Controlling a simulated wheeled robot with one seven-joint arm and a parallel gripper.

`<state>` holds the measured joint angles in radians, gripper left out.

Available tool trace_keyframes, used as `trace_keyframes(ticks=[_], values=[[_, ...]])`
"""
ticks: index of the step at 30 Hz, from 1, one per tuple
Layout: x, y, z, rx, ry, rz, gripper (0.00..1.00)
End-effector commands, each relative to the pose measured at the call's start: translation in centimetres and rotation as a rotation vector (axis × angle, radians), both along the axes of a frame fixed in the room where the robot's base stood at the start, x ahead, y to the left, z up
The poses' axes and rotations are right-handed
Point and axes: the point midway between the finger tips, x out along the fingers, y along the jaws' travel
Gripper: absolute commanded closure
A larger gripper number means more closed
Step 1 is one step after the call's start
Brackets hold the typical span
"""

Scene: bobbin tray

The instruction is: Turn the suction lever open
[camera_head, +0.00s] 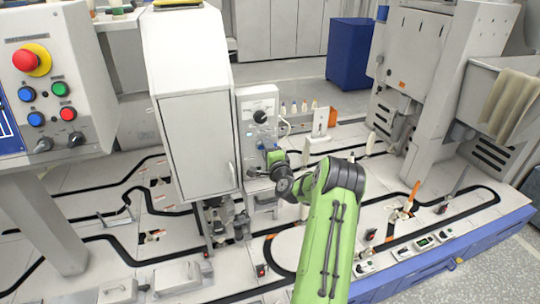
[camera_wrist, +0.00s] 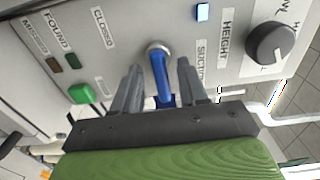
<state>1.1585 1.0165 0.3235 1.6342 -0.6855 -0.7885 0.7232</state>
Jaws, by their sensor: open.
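The suction lever (camera_wrist: 163,82) is blue with a round metal pivot on the grey control panel (camera_wrist: 120,62). In the wrist view it points down in the picture, toward my gripper. My gripper (camera_wrist: 158,72) is open, with one dark finger on each side of the lever. A gap shows between each finger and the lever. Labels reading "CLOSED" and "SUCTION" are beside the pivot. In the head view my green arm reaches to the control panel (camera_head: 258,112), and the gripper and lever are largely hidden there.
A dark height knob (camera_wrist: 270,42) and a green button (camera_wrist: 81,93) are on the panel to either side. A tall grey cabinet (camera_head: 197,145) stands just left of the panel in the head view. A box with a red stop button (camera_head: 25,60) is at the far left.

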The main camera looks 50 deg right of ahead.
Motion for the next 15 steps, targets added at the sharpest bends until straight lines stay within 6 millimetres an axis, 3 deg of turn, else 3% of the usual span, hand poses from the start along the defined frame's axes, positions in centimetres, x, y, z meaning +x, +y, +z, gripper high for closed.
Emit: trace_keyframes(ticks=[5,15], values=[[-3.0,1.5,-0.2,0.003,0.004,-0.003,0.57],[-11.2,5.9,-0.5,0.008,0.001,-0.006,0.57]])
